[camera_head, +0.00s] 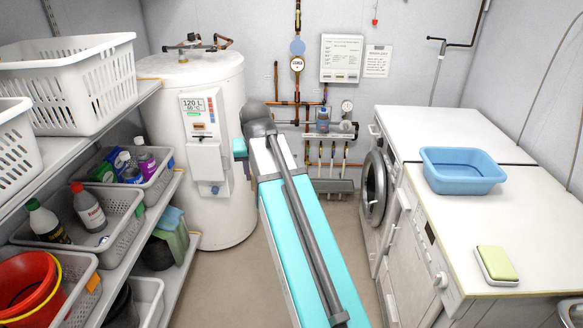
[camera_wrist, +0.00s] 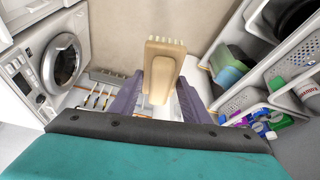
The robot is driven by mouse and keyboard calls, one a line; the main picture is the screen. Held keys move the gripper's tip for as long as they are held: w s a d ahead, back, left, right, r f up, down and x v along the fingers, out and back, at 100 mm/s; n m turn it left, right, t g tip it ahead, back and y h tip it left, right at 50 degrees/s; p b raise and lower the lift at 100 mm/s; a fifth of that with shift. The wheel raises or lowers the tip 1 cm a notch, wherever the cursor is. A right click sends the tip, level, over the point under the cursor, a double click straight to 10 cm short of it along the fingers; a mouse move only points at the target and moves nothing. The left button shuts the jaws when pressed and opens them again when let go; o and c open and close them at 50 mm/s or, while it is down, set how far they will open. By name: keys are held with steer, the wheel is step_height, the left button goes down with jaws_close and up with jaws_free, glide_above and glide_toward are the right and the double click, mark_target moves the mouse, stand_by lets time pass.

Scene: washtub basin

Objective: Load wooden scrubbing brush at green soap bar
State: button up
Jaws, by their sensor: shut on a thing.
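The wooden scrubbing brush (camera_wrist: 160,72) is light tan with pale bristles along its far end. My gripper (camera_wrist: 158,98) is shut on it, with one dark finger on each side in the wrist view. The brush is held in the air, clear of any surface. The green soap bar (camera_head: 497,262) lies on a pale holder at the front of the right white worktop in the head view. The soap is not visible in the wrist view.
A blue basin (camera_head: 462,170) stands on the right worktop (camera_head: 540,235), behind the soap; bare worktop surrounds the soap. A white water heater (camera_head: 207,150) stands at the back. Left shelves hold grey crates (camera_head: 112,215) with bottles and a red bucket (camera_head: 25,285).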

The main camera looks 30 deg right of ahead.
steer(key=a+n+y, duration=0.1)
steer(key=a+n, duration=0.3)
steer(key=a, duration=1)
steer(key=shift+w+a+r+y, duration=0.15)
steer(key=shift+w+a+y, duration=0.2)
steer(key=shift+w+y, duration=0.05)
steer(key=shift+s, duration=0.1)
